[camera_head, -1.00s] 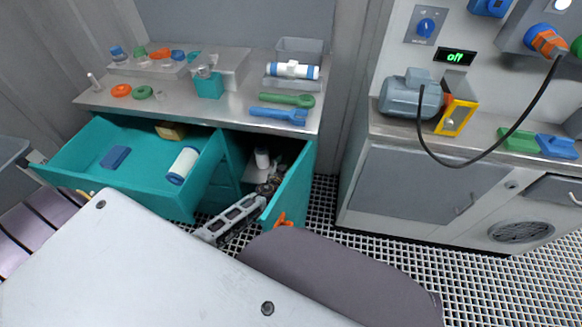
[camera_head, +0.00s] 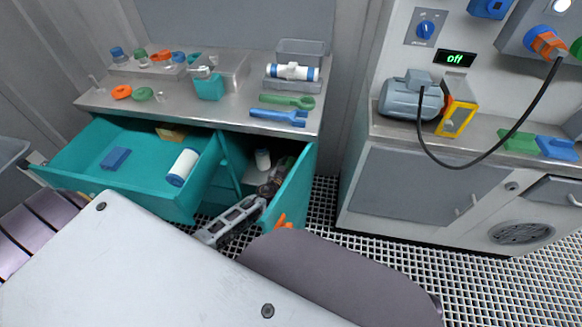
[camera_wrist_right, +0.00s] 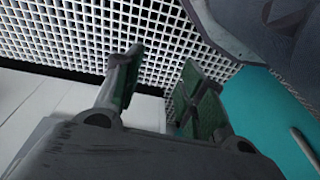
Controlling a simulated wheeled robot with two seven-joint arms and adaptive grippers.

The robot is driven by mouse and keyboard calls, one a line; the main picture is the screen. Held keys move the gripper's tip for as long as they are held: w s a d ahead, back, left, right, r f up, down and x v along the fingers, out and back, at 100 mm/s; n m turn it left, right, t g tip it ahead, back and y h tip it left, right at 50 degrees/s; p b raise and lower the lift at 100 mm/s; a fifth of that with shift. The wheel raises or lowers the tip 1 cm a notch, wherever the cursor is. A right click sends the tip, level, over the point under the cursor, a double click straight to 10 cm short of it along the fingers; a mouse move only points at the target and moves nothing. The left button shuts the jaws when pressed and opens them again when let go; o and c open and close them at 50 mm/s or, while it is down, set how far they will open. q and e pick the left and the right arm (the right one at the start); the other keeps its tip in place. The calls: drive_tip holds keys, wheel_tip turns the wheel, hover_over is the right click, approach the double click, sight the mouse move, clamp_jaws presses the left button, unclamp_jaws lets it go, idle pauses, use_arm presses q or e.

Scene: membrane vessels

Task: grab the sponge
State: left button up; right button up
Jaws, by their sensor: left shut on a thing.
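A tan block (camera_head: 171,132) that looks like a sponge lies at the back of the open teal drawer (camera_head: 75,178). A flat blue block (camera_head: 115,158) lies in the same drawer; I cannot tell which of the two is the sponge. My left gripper (camera_head: 273,184) is at the open teal cabinet, by the inner side of its door (camera_head: 291,188), right of the drawer. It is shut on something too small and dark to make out. My right gripper (camera_wrist_right: 162,72) shows in the right wrist view, its green-padded fingers apart, with nothing between them, above the grated floor.
A white cylinder with blue ends (camera_head: 182,167) also lies in the drawer. A small white container (camera_head: 263,159) stands inside the cabinet. The counter (camera_head: 205,105) above holds a teal container (camera_head: 209,87) and wrenches. The grated floor (camera_head: 335,215) is clear right of the door.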

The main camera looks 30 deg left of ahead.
sight(291, 165)
use_arm(q)
drive_tip(key=shift+r, duration=0.1)
drive_tip(key=shift+r, duration=0.15)
drive_tip(key=shift+r+p, duration=0.45)
wheel_tip(291, 165, up, 7)
drive_tip(key=p, duration=0.3)
drive_tip(key=shift+f, duration=0.15)
drive_tip(key=shift+r+p, duration=0.65)
drive_tip(key=shift+r, duration=0.25)
use_arm(e)
drive_tip(key=s+d+f, duration=0.1)
drive_tip(key=d+f, duration=0.1)
drive_tip(key=f, duration=0.5)
drive_tip(key=s+d+f, duration=0.1)
drive_tip(key=f, duration=0.5)
drive_tip(key=shift+d+f+t+h, duration=0.3)
drive_tip(key=shift+d+f, duration=0.05)
drive_tip(key=shift+d, duration=0.05)
drive_tip(key=shift+s, duration=0.1)
